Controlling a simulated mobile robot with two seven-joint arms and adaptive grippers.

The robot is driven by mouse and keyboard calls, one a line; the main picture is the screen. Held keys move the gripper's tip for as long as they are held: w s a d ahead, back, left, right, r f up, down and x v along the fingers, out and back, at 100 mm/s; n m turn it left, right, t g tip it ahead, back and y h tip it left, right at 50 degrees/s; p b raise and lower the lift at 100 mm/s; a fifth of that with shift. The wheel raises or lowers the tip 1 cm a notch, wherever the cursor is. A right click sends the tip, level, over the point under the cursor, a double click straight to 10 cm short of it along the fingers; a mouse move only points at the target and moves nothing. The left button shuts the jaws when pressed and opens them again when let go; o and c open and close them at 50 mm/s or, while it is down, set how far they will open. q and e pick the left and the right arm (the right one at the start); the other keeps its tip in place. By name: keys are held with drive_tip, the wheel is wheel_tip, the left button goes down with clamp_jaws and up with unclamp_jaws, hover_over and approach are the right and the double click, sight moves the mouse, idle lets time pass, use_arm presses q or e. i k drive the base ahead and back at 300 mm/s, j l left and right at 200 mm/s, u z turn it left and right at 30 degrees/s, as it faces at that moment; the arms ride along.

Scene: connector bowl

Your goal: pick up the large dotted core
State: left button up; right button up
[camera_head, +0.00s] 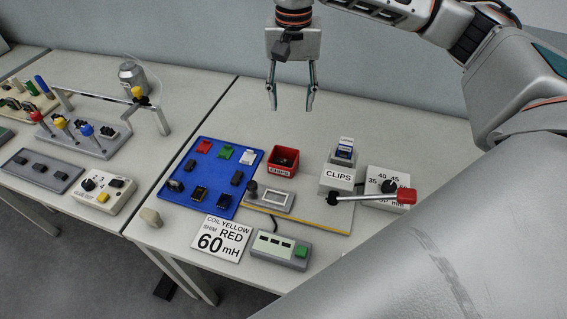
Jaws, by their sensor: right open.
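Several small dark cores (198,194) lie on the blue mat (215,205), mostly in its front half. They differ a little in size, but dots are too small to make out, so I cannot tell which is the large dotted one. My right gripper (290,105) points down with its two fingers apart. It is empty and appears above the back of the table, behind the blue mat and the red bin. My left gripper is not in view.
A red bin (284,160), a grey CLIPS dispenser (338,179) and a red-handled lever (405,196) stand right of the mat. A sign (220,238) reads "COIL YELLOW SHIM RED 60 mH". Red, green and white pieces lie on the mat's back. A rack (85,135) stands left.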

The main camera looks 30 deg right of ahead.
sight(174, 183)
drive_tip(key=k+j, duration=0.8)
drive_tip(key=k, duration=0.05)
